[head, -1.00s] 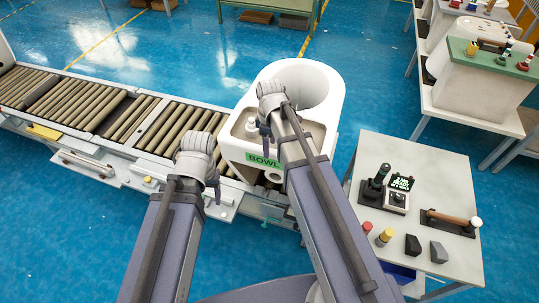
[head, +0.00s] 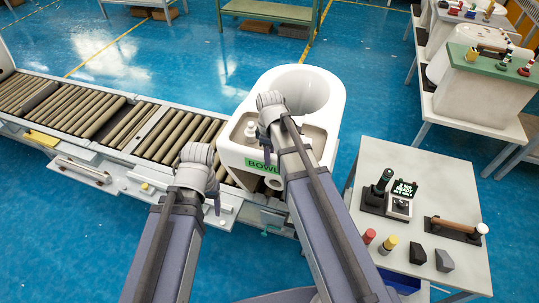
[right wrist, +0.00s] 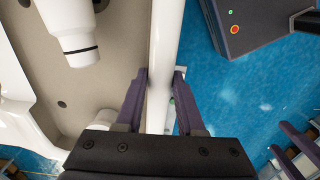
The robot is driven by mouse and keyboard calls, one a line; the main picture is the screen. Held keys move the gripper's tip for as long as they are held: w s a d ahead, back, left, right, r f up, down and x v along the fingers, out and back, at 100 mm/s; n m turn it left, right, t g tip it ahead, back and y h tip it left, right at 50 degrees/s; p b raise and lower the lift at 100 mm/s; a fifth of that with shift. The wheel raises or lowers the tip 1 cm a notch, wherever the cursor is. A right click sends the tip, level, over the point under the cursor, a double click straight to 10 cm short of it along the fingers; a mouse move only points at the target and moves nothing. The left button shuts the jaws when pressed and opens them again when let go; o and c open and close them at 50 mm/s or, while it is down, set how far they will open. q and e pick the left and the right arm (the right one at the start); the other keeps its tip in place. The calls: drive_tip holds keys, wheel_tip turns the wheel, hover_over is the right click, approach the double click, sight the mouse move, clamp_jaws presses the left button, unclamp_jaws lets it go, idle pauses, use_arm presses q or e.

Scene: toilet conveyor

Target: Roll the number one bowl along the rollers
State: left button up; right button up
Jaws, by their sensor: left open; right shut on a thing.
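The white bowl (head: 327,118), with a green label reading "BOWL" (head: 262,166), sits upright at the right end of the roller conveyor (head: 160,127). My right gripper (head: 266,150) is at the bowl's near left part. In the right wrist view its fingers (right wrist: 160,78) are shut on a thin white wall of the bowl, one on each side. My left gripper (head: 214,205) is open and empty, left of the bowl near the conveyor's front edge. Its fingers also show at the lower right of the right wrist view (right wrist: 295,148). My right arm hides part of the bowl's front.
A grey table (head: 385,165) with control devices, a wooden-handled tool (head: 457,228) and small coloured pieces stands close to the right of the bowl. A drawer-like handle (head: 80,168) juts from the conveyor's front. The rollers left of the bowl are clear.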

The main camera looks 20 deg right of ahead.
clamp_jaws()
idle(0.8)
